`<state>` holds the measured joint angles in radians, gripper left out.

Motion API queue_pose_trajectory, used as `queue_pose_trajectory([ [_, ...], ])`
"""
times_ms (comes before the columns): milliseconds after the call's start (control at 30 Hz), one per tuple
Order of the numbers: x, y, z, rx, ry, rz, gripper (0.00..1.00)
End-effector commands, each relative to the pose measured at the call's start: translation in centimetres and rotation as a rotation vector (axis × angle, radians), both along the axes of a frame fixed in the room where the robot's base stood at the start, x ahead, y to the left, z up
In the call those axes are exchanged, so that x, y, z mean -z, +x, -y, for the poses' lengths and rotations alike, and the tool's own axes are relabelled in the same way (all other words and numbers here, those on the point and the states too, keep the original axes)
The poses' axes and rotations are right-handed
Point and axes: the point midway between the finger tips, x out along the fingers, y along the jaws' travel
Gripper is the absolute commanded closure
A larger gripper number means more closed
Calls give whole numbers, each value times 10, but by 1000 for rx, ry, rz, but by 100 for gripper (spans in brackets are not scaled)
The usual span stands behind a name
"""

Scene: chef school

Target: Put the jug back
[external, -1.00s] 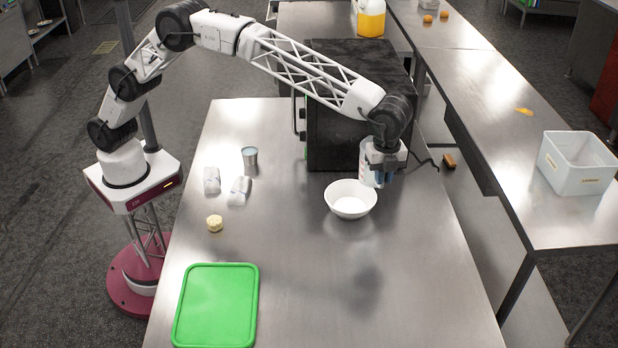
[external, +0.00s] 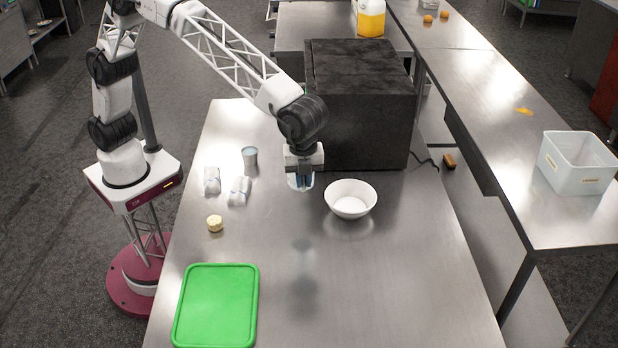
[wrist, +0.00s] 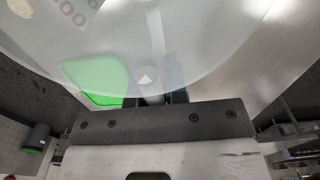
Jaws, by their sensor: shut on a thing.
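My gripper (external: 301,181) is shut on the jug and holds it above the table, left of the white bowl. In the external view only a small pale part of the jug (external: 293,183) shows; the rest is hidden behind my gripper. In the wrist view the clear, translucent jug (wrist: 215,45) fills the upper part of the picture, close to the fingers. I cannot tell from these views whether anything is in it.
The white bowl (external: 350,199) stands right of my gripper. A black oven-like box (external: 362,110) stands behind. A metal cup (external: 250,157), two white packets (external: 239,191), a yellowish piece (external: 215,223) and a green board (external: 217,305) lie left. The front-middle steel table (external: 370,290) is clear.

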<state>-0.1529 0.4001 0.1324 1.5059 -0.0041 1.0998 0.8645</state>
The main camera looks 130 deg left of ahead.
Motion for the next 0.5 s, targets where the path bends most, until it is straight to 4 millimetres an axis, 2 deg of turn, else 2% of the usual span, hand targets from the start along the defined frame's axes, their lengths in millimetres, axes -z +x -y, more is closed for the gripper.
queue_pose_trajectory([
  [500, 7, -96, 70, 44, 0, 1, 100],
])
